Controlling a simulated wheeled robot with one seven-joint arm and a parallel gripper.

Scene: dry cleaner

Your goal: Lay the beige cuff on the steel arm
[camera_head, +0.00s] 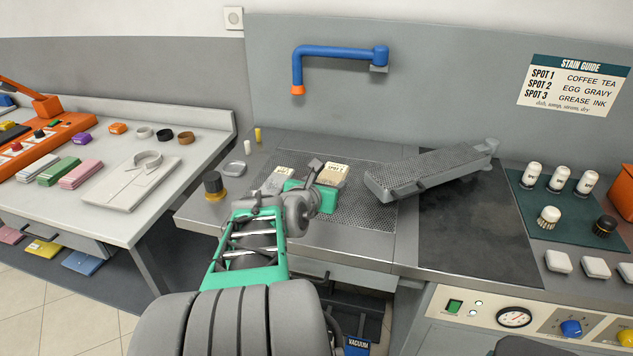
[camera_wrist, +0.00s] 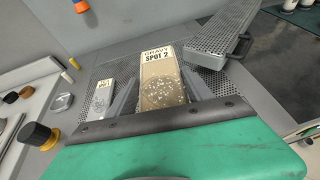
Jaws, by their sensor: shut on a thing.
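The beige cuff (camera_head: 333,172) is a flat pad printed "GRAVY SPOT 2" in the wrist view (camera_wrist: 160,72), with a pale speckled stain at its near end. My gripper (camera_head: 318,178) is shut on it, with a grey finger at each side in the wrist view (camera_wrist: 162,92). The cuff is over the perforated board; I cannot tell whether it touches it. The steel arm (camera_head: 430,172) is a long perforated grey bar to the right of the cuff. It also shows at the upper right in the wrist view (camera_wrist: 222,46).
A pale grey cuff (camera_head: 283,173) lies left of my gripper on the perforated board (camera_head: 365,205). A dark-capped jar (camera_head: 214,185) and a small dish (camera_head: 234,168) stand farther left. A blue pipe (camera_head: 340,51) juts from the wall above. Stain bottles (camera_head: 558,179) stand at right.

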